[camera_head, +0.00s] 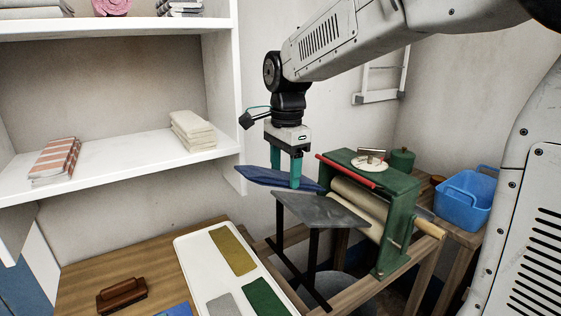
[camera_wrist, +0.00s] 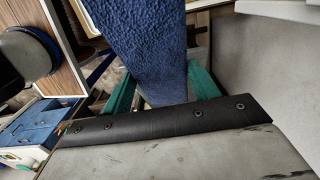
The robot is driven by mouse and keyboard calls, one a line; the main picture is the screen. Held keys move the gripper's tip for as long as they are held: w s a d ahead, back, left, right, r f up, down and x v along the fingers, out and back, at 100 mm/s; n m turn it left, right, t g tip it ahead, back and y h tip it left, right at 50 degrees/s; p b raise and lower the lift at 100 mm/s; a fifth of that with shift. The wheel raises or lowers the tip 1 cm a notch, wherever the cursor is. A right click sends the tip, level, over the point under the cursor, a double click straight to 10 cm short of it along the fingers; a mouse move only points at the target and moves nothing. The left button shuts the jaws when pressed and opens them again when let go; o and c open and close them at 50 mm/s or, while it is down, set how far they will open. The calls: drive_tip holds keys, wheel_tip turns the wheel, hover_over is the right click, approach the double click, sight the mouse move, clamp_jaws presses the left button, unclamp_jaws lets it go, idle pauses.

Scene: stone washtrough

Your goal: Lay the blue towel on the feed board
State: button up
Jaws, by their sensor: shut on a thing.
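The blue towel (camera_head: 262,176) hangs flat and nearly level in the head view. My gripper (camera_head: 286,172) has teal fingers pointing down and is shut on it. In the wrist view the towel (camera_wrist: 145,45) runs away between the two teal fingers (camera_wrist: 203,80). The feed board (camera_head: 325,210) is a grey plate in front of the rollers of a green mangle (camera_head: 395,225). The towel is just above the board's far left edge, with its left part beyond the board. I cannot tell whether its right end touches the board. The board's visible top is bare.
A red bar (camera_head: 347,170) crosses the mangle's front above the pale roller (camera_head: 358,207). A white tray (camera_head: 190,255) holds several coloured cloths at the lower left. A brown wooden brush (camera_head: 121,293) lies left of it. A blue basket (camera_head: 465,200) stands right; white shelves (camera_head: 110,165) are left.

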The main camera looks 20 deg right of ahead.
sight(308, 179)
drive_tip(key=f, duration=0.1)
drive_tip(key=d+f, duration=0.1)
drive_tip(key=f, duration=0.1)
drive_tip(key=shift+w+d+f, duration=0.1)
drive_tip(key=shift+d, duration=0.15)
drive_tip(key=d+f, duration=0.2)
drive_tip(key=w+d+f, duration=0.1)
drive_tip(key=d+f, duration=0.1)
drive_tip(key=d, duration=0.1)
drive_tip(key=shift+w+d+f, duration=0.2)
drive_tip(key=shift+d+f, duration=0.6)
drive_tip(key=shift+d, duration=0.3)
drive_tip(key=o, duration=1.3)
wheel_tip(308, 179, up, 8)
drive_tip(key=shift+d+f, duration=0.1)
drive_tip(key=shift+d, duration=0.05)
